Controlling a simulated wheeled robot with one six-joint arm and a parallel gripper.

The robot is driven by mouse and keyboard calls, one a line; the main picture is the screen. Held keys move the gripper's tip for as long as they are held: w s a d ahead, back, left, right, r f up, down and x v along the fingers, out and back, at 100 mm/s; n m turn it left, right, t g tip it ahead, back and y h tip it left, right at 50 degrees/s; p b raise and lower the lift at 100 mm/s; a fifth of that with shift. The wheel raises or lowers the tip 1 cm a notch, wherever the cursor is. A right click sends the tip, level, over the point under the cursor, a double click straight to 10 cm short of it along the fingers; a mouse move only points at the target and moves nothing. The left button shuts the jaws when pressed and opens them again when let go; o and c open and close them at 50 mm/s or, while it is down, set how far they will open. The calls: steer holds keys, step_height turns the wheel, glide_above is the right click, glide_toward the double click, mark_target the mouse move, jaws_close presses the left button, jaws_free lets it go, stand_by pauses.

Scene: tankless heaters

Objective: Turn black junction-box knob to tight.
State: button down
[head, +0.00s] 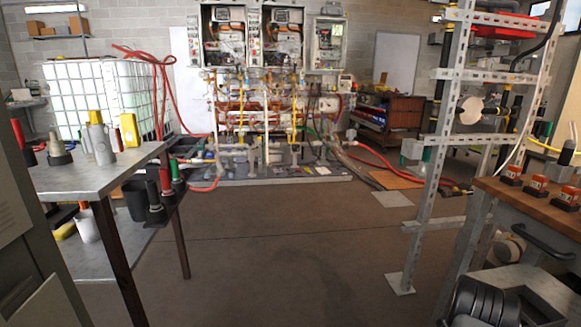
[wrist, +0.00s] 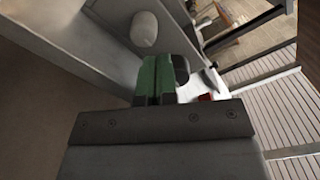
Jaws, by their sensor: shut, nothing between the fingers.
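My gripper (wrist: 160,76) shows in the wrist view with its green fingers together and nothing between them. A dark rounded piece (wrist: 182,69) shows just right of the fingertips. It may be the black knob, but its shape is partly hidden by the fingers, and I cannot tell whether they touch it. A pale rounded part (wrist: 143,31) sits on a grey metal surface just above the fingertips. In the head view, a small light grey box (head: 412,148) is on the slotted metal rack at right. I cannot make out a black knob on it.
The slotted metal rack (head: 437,150) stands at right, beside a wooden-topped bench (head: 535,205) with red-and-black items. A metal table (head: 85,175) with bottles stands at left. Heaters and pipes (head: 265,100) line the back wall. The middle floor (head: 270,235) is clear.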

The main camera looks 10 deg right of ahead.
steer(key=shift+s+d+r+p, duration=0.15)
steer(key=shift+d+r+p, duration=0.15)
steer(key=shift+r, duration=0.2)
steer(key=shift+s+d+r+p, duration=0.2)
steer(key=shift+d+r, duration=0.1)
steer(key=shift+r, duration=0.2)
stand_by(0.4)
steer(key=shift+r, duration=0.25)
steer(key=shift+s+r+p, duration=0.25)
steer(key=shift+s+p, duration=0.1)
steer(key=shift+p, duration=0.05)
steer(key=shift+w+r, duration=0.2)
steer(key=shift+r, duration=0.05)
stand_by(0.5)
steer(key=shift+a+p, duration=0.35)
steer(key=shift+a, duration=0.1)
steer(key=shift+w+a+f+p, duration=0.1)
steer(key=shift+a+f+p, duration=0.1)
steer(key=shift+a, duration=0.7)
steer(key=shift+w+a+f+p, duration=0.1)
steer(key=shift+a+p, duration=0.1)
steer(key=shift+a, duration=0.7)
steer(key=shift+a+f+p, duration=0.1)
steer(key=shift+a+p, duration=0.1)
steer(key=shift+a, duration=0.7)
